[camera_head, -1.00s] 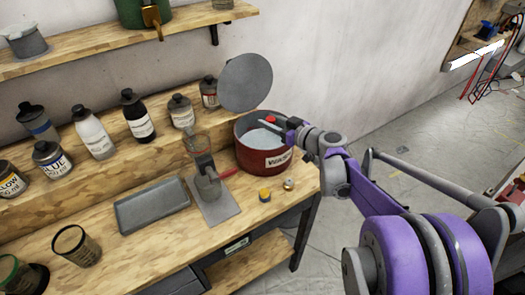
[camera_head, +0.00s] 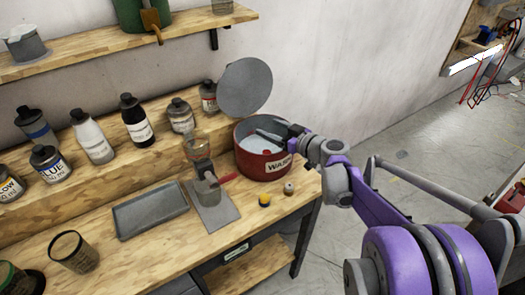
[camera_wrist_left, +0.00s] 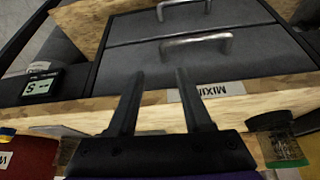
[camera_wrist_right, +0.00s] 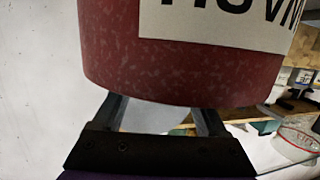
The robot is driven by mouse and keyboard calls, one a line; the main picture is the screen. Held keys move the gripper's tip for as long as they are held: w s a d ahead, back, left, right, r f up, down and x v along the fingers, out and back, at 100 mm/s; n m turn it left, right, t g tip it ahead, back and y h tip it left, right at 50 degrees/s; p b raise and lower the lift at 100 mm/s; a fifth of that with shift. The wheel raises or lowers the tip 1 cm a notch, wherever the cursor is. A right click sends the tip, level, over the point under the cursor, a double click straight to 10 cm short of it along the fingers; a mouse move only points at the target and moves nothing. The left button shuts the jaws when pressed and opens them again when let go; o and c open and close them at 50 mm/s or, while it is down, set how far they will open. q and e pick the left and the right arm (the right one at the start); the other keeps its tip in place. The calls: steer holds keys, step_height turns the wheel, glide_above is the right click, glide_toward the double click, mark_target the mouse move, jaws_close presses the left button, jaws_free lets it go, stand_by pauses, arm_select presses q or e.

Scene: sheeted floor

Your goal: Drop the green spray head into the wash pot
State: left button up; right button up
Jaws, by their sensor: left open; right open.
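The wash pot (camera_head: 262,165) is a red round pot with a white label on the bench's right end, with pale contents visible inside. My right gripper (camera_head: 268,135) is open, its fingers over the pot's opening. In the right wrist view the pot's red wall (camera_wrist_right: 185,60) fills the top, and the open fingers (camera_wrist_right: 162,115) pass behind its rim with nothing seen between them. I see no green spray head in any view; the pot's bottom is partly hidden. My left gripper (camera_wrist_left: 160,100) is open and empty above the bench's front edge, outside the head view.
A grey round lid (camera_head: 245,88) stands tilted behind the pot. A grey tray (camera_head: 150,208), a clear dispenser (camera_head: 203,170) with a red handle, and a yellow cap (camera_head: 264,200) are on the bench. Several bottles (camera_head: 95,137) line the raised step. Drawers (camera_wrist_left: 185,50) lie below the bench.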

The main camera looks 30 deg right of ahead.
steer(key=v, duration=1)
arm_select(q)
steer(key=shift+s, duration=0.1)
arm_select(e)
steer(key=shift+s, duration=0.1)
